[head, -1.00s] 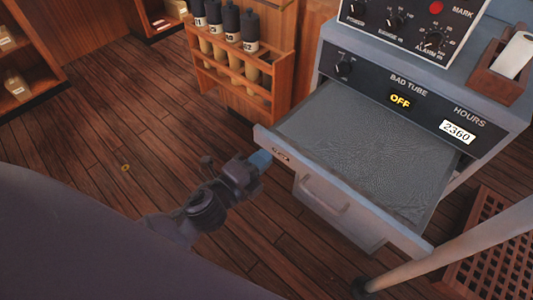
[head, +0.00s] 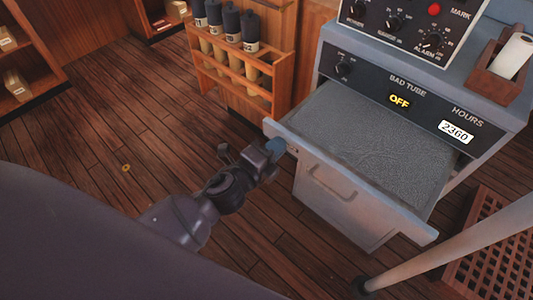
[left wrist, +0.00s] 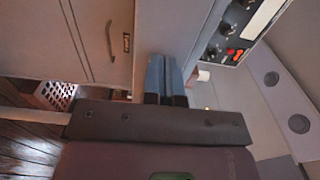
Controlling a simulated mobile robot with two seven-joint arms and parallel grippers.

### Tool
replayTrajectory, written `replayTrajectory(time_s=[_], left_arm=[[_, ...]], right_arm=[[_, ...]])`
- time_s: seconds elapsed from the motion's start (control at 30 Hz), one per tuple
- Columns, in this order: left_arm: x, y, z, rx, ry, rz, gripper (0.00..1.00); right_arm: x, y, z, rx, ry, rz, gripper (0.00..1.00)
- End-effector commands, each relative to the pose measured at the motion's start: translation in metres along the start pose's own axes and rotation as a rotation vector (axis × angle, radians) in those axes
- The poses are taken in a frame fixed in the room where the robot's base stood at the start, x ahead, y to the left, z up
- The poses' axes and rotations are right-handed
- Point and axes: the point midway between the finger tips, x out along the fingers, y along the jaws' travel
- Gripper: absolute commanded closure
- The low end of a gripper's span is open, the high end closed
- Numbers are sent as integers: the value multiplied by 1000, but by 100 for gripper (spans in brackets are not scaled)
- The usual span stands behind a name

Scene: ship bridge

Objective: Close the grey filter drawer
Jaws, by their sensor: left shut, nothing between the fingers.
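The grey filter drawer (head: 374,137) sticks out of the grey cabinet below the panel marked BAD TUBE, partly open. Its flat front edge (head: 350,193) faces my side and its mesh-like top shows. My left gripper (head: 275,150) is shut and empty, with its blue fingertips at the left end of the drawer front, seemingly touching it. In the left wrist view the shut blue fingers (left wrist: 165,78) point at a grey surface close ahead. My right gripper is in neither view.
Below the drawer is a cabinet door with a handle (head: 333,186). A wooden rack (head: 236,68) with dark-topped tubes stands left of the cabinet. A pale pole (head: 450,243) and a wooden grating (head: 492,262) are at the lower right. Open floor lies at left.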

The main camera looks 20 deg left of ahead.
Motion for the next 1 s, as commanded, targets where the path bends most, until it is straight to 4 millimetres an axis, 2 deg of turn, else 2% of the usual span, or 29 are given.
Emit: replayTrajectory(time_s=[0.2,0.6,0.8,1.0], left_arm=[[62,-4,0,1,1,-7,100],[171,3,-1,-2,1,1,100],[209,4,-1,-2,1,3,100],[233,3,-1,-1,1,2,100]], right_arm=[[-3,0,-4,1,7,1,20],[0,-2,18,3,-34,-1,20],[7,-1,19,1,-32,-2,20],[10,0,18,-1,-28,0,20]])
